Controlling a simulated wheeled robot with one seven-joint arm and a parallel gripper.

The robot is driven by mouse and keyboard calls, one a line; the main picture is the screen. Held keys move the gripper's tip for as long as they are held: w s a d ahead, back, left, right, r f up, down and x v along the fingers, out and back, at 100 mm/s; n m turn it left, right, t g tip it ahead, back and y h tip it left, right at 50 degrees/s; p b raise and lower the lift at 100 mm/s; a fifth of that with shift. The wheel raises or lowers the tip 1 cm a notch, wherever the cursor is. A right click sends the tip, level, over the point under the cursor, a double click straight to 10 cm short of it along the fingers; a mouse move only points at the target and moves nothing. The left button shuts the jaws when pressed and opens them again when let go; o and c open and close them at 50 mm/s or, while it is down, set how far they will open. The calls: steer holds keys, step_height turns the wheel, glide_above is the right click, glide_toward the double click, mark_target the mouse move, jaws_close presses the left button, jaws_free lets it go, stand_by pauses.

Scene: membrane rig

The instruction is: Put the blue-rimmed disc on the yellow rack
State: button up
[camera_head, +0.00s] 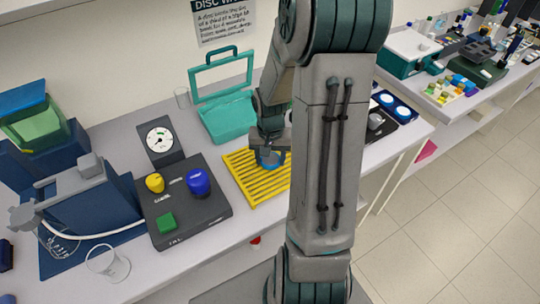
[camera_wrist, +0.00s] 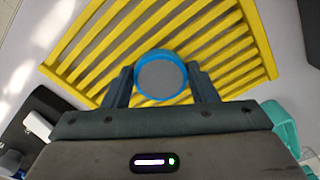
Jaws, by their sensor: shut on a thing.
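The blue-rimmed disc (camera_wrist: 161,75) has a grey face and lies between the two fingers of my gripper (camera_wrist: 162,88). In the head view my gripper (camera_head: 268,158) points down over the yellow rack, with the disc's blue edge (camera_head: 270,160) just under it. The yellow slatted rack (camera_wrist: 95,55) is behind the disc in the wrist view. The rack also shows in the head view (camera_head: 258,190), its right side hidden by my arm. I cannot tell whether the disc touches the slats.
Left of the rack is a dark control box (camera_head: 184,205) with yellow, blue and green knobs or buttons. Behind it stands a dial gauge (camera_head: 160,141). An open teal case (camera_head: 228,115) is behind the rack. A dark tray with white discs (camera_head: 394,104) is to the right.

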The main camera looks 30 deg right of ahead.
mark_target(270, 161)
steer(key=shift+f, duration=0.1)
steer(key=shift+f+b, duration=0.15)
steer(key=shift+b, duration=0.15)
steer(key=o, duration=0.9)
steer(key=shift+o, duration=0.2)
steer(key=shift+r, duration=0.25)
step_height(270, 161, up, 12)
steer(key=f, duration=0.1)
steer(key=s+a+r+n+t, duration=0.3)
steer(key=s+a+r+n, duration=0.3)
steer(key=s+a, duration=0.6)
step_height(270, 161, up, 2)
steer(key=shift+s+t, duration=0.15)
steer(key=shift+t, duration=0.25)
steer(key=shift+d, duration=0.1)
